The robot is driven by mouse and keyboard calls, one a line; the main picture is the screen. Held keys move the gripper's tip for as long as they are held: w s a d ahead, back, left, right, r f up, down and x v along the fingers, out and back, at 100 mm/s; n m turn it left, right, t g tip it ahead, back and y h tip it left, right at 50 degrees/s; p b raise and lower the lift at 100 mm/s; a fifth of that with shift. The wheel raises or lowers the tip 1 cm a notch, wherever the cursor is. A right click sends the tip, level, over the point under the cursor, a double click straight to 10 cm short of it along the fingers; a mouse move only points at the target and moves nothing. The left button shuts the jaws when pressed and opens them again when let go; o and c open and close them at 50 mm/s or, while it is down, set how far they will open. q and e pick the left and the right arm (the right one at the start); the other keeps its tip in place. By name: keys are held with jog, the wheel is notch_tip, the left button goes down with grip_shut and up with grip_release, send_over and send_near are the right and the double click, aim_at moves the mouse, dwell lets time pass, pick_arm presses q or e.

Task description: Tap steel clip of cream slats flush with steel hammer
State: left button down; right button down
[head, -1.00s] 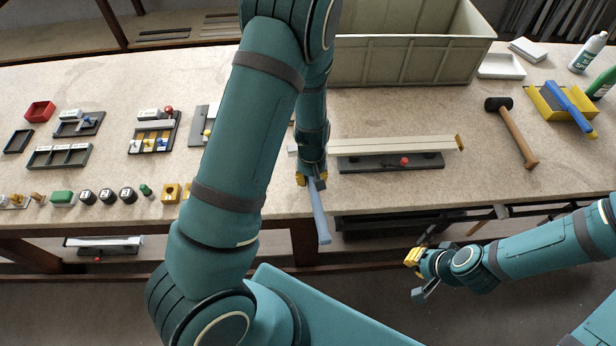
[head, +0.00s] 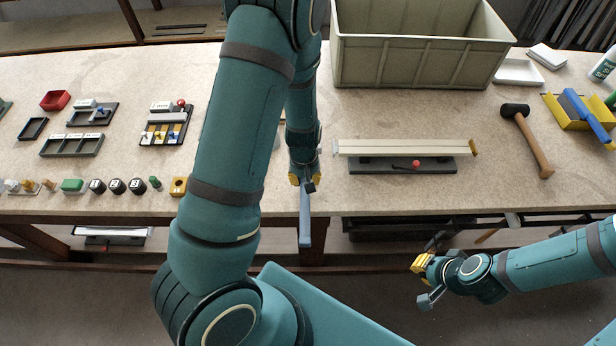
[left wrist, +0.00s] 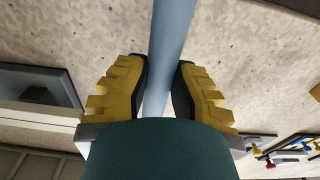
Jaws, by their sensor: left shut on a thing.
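The cream slats (head: 405,147) lie lengthwise on a dark fixture (head: 375,166) right of my left arm. A grey steel clip (head: 336,147) is at their left end; I cannot tell if it is flush. My left gripper (head: 303,180) is shut on the blue-grey handle of the steel hammer (head: 305,222), left of the clip. The handle points toward the table's front edge. In the left wrist view the handle (left wrist: 170,35) runs between the yellow fingers (left wrist: 160,90). I cannot make out the hammer head. My right gripper (head: 420,266) is low in front of the table; its jaw gap is unclear.
An ochre end piece (head: 474,147) caps the slats' right end. A red knob (head: 415,165) is on the fixture. A grey-green crate (head: 425,62) stands behind. A wooden-handled mallet (head: 530,140) lies right. Small trays (head: 72,145) and parts fill the left side.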

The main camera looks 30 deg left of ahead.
pick_arm(q)
jog(key=d, duration=0.1)
jog(key=w+d, duration=0.1)
jog(key=w+d+p, duration=0.1)
jog(key=d, duration=0.1)
jog(key=shift+w+r, duration=0.1)
jog(key=shift+w, duration=0.15)
jog(key=shift+a, duration=0.1)
jog(key=shift+s+a, duration=0.4)
jog(key=shift+a, duration=0.2)
jog(key=shift+s+a, duration=0.4)
jog(key=shift+a, duration=0.2)
jog(key=shift+s+a+b, duration=0.45)
jog(key=shift+a+b, duration=0.05)
jog(key=shift+a, duration=0.1)
